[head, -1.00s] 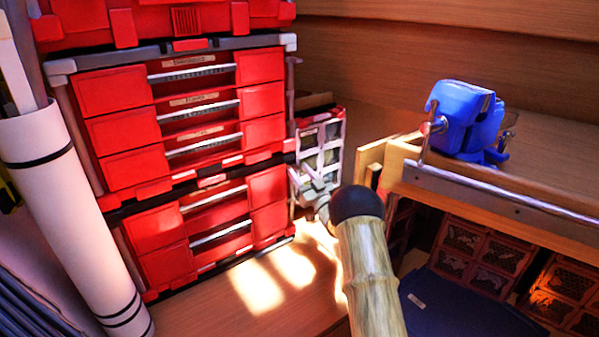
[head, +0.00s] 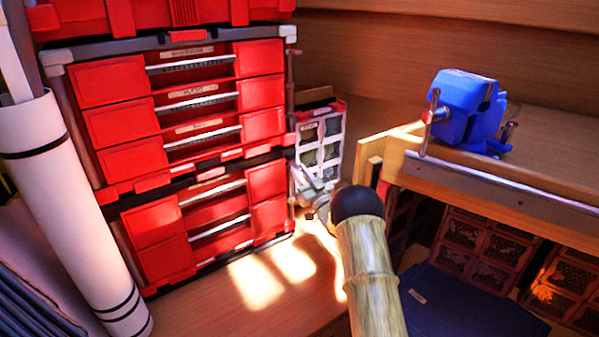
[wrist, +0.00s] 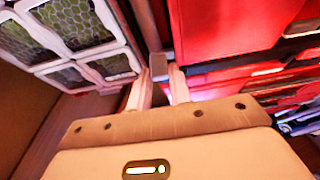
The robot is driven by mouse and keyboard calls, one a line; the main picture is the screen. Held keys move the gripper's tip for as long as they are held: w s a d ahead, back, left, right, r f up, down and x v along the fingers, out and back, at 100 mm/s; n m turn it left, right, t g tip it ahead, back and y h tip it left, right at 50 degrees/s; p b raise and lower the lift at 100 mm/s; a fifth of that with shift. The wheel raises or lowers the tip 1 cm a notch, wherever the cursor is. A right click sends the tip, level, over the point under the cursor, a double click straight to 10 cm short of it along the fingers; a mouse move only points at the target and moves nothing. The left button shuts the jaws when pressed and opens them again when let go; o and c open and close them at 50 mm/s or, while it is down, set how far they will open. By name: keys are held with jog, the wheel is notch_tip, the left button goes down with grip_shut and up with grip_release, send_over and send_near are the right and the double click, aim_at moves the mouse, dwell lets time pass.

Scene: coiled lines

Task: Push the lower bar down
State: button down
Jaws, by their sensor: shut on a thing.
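A red drawer stack (head: 110,128) stands at the left in the head view. The lower bar (head: 291,213) is a thin upright strip at the stack's right edge, largely hidden near my gripper. My gripper (head: 301,178) is beside this edge, at the height of the joint between the upper and lower drawer units. In the wrist view my gripper (wrist: 159,84) has its two pale fingers either side of a small grey block (wrist: 158,65), which appears to be the bar's end. The fingers are shut on it. The contact itself is partly hidden.
A white-framed organiser (head: 322,140) stands close right of my gripper. A wooden bench (head: 475,178) with a blue vise (head: 467,105) is further right. A white roll (head: 62,190) leans at the left. Sunlit wooden floor (head: 225,300) is clear in front of the drawers.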

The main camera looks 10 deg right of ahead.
jog(key=shift+a+f, duration=0.1)
jog(key=shift+f, duration=0.3)
jog(key=c, duration=1.3)
grip_release()
jog(key=shift+r, duration=0.1)
jog(key=p+v, duration=0.2)
jog(key=v, duration=1.5)
jog(key=shift+s+r, duration=0.1)
jog(key=shift+s, duration=0.15)
jog(key=shift+w, duration=0.1)
